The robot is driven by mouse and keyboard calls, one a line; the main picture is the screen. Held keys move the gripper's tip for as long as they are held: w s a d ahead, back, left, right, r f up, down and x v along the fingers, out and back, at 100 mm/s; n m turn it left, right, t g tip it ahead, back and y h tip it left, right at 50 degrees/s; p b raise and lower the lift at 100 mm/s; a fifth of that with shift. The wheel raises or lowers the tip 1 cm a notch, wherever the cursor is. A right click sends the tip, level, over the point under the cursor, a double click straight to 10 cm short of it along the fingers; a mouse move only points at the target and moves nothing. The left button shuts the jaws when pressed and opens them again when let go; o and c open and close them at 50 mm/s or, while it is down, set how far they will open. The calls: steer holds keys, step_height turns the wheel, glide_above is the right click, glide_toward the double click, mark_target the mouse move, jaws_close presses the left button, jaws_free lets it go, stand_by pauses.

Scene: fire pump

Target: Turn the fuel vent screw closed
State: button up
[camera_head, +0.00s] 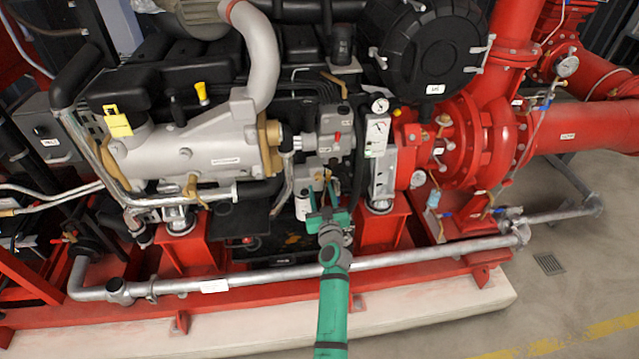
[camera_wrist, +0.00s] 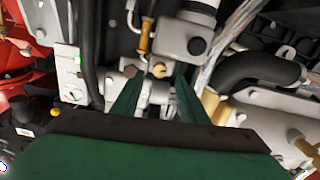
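A small brass-coloured screw head (camera_wrist: 159,70), which looks like the fuel vent screw, sits on a grey metal block in the wrist view. My gripper (camera_wrist: 156,82) is open, its two green fingers spread apart with the screw beyond and between their tips. I cannot tell whether the tips reach the screw or stop short of it. In the head view my gripper (camera_head: 327,200) points into the engine's lower side, beside a white filter-like cylinder (camera_head: 303,205). The screw cannot be made out in the head view. Nothing is seen held.
A grey control box with a gauge (camera_head: 377,135) stands right of my gripper. A red engine mount (camera_head: 383,228) is below it. A long grey pipe (camera_head: 420,259) runs across the front, under my arm. In the wrist view a black hose (camera_wrist: 258,70) lies to the right.

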mark_target(319, 179)
steer(key=shift+w+a, duration=0.2)
steer(key=shift+w, duration=0.9)
steer(key=shift+w+a, duration=0.15)
steer(key=shift+w, duration=0.9)
jaws_close()
